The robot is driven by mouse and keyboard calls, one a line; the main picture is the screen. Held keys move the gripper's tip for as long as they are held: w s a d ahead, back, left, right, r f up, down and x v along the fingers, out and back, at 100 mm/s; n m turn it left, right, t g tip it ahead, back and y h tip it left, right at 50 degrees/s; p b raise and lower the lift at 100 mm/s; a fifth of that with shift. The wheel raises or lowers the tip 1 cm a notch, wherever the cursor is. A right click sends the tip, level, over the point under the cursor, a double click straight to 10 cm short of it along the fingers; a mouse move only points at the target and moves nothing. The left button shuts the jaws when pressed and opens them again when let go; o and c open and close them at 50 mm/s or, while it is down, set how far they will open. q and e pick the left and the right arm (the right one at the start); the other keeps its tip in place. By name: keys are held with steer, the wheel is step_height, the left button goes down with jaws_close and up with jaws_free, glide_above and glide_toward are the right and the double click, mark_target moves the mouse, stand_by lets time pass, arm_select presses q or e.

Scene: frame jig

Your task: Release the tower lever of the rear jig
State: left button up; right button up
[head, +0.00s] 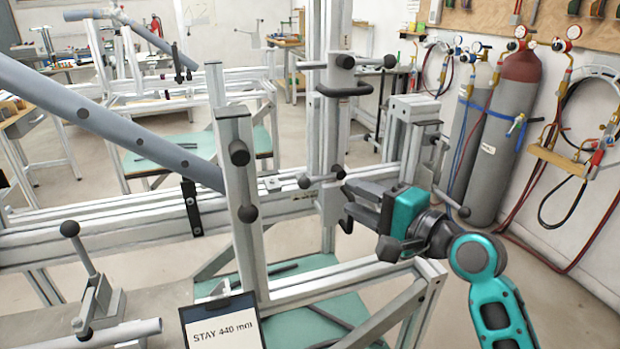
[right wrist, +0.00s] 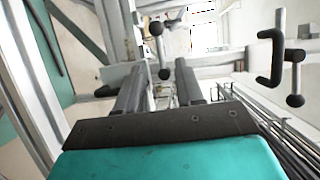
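The tower (head: 333,120) is an upright metal post in the middle of the head view. Low on it is a lever (head: 322,178), a thin bar with dark ball ends. In the right wrist view the lever (right wrist: 161,50) shows just beyond and between the fingertips; I cannot tell if they touch it. My right gripper (head: 350,203) is just right of and below the lever, its two dark fingers apart. The fingers also show parted in the right wrist view (right wrist: 158,88). My left gripper is not in view.
Above the lever, a black handle (head: 345,90) and a ball-ended bar (head: 345,62) stick out from the tower. A nearer post (head: 240,195) and a grey-blue tube (head: 110,120) stand left. Gas cylinders (head: 507,140) are at the right wall. A "STAY 440 mm" sign (head: 223,325) is in front.

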mark_target(318, 181)
steer(key=x, duration=1.2)
steer(key=shift+a+f, duration=0.1)
steer(key=shift+a, duration=0.1)
jaws_close()
